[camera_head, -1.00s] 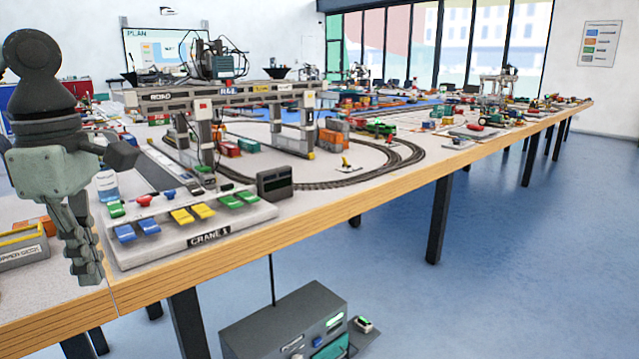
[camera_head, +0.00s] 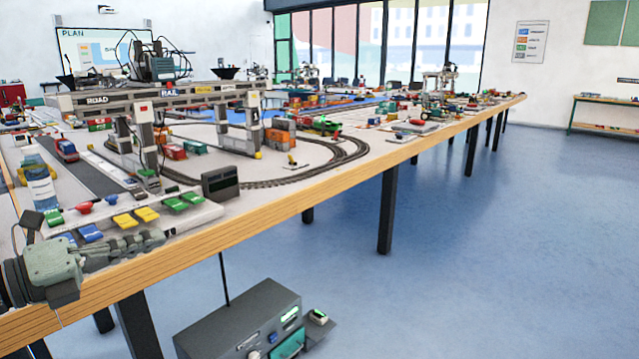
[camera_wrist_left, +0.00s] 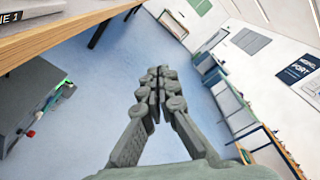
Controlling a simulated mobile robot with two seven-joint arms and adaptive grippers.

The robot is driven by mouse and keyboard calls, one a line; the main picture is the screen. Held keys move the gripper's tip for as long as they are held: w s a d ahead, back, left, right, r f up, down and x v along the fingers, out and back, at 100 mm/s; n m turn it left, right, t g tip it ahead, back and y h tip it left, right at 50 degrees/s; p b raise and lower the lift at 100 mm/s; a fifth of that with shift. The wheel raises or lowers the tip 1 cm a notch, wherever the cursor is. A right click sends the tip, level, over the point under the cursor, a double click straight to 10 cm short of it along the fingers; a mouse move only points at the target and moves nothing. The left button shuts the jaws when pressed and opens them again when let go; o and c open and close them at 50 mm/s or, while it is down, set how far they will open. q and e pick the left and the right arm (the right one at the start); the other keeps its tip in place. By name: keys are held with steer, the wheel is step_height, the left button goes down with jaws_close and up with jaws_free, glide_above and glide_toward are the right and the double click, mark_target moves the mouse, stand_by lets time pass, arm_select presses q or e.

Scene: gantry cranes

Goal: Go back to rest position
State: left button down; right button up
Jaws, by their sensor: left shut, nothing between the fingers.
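My left gripper (camera_head: 140,243) lies across the lower left of the head view, its fingers pointing right. It is in front of the crane control panel (camera_head: 205,213) at the table's near edge and hides part of it. In the left wrist view the fingers of my left gripper (camera_wrist_left: 157,75) meet, with nothing between them, and point over open floor. My right gripper is not in view.
A grey box (camera_head: 245,325) stands below the table's edge. The blue floor (camera_head: 480,250) to the right is clear.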

arm_select(q)
steer(key=a+f+n+t+y, duration=0.4)
steer(key=a+f+n+y, duration=0.75)
steer(key=f+n, duration=0.5)
steer(key=s+a+f+n+g+y, duration=0.1)
steer(key=s+f+n+g+y, duration=0.25)
steer(key=f+n, duration=0.55)
steer(key=s+d+f+n+g+h, duration=0.1)
steer(key=s+d+f+n+g, duration=0.2)
steer(key=s+f, duration=0.7)
steer(key=s+d+f+n+g+h, duration=0.1)
steer(key=s+d+f+n+g, duration=0.2)
steer(key=s+d+f+g, duration=0.4)
steer(key=s+d+f, duration=0.3)
steer(key=f, duration=0.1)
steer(key=shift+d, duration=0.25)
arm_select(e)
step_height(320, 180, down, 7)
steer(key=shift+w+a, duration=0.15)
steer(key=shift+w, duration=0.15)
